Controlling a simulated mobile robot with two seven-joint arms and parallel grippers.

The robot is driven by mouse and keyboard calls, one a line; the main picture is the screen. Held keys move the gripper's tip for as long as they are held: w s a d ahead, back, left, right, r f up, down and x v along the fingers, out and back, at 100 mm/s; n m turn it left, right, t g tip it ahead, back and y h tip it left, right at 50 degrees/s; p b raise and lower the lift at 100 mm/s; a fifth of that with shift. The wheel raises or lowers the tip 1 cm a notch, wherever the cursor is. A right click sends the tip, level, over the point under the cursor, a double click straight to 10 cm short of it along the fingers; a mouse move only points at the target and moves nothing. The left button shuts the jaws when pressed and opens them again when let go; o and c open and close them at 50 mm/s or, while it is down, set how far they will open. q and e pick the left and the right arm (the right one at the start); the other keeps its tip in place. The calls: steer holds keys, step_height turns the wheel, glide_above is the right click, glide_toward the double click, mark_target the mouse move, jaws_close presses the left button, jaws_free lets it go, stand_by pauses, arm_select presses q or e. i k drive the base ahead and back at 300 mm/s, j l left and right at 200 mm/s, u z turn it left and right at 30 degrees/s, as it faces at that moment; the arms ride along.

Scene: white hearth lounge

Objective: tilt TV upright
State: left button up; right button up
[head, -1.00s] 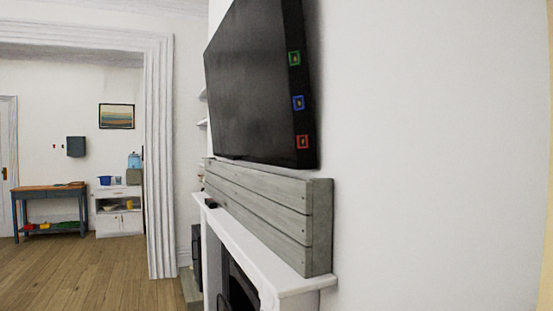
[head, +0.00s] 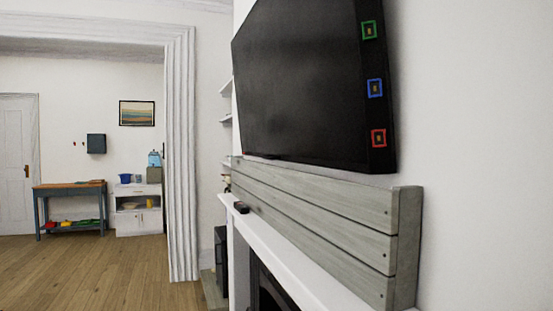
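The TV (head: 300,85) is a large black flat screen on the white wall at the right of the head view, seen at a steep angle. Its near side edge carries a green square (head: 369,30), a blue square (head: 375,88) and a red square (head: 378,138), one above another. The TV's top is cut off by the frame. Its near edge looks slightly slanted, with the bottom farther right than the top. Neither of my grippers shows in the view.
Grey wooden planks (head: 330,225) sit below the TV, above a white mantel (head: 275,250). A small black object (head: 241,207) lies on the mantel. Open wood floor (head: 100,270) spreads at the left. A white door frame (head: 182,160) leads to a workbench (head: 70,187) and a white cabinet (head: 138,210).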

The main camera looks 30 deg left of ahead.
mark_target(313, 85)
steer(key=i+j+z, duration=0.15)
steer(key=j, duration=0.3)
steer(key=j+z, duration=0.15)
steer(key=j, duration=0.3)
steer(key=i+j, duration=0.15)
steer(key=j, duration=0.5)
steer(key=i+j+z, duration=0.1)
steer(key=j, duration=0.5)
steer(key=i+j+z, duration=0.1)
steer(key=j, duration=0.55)
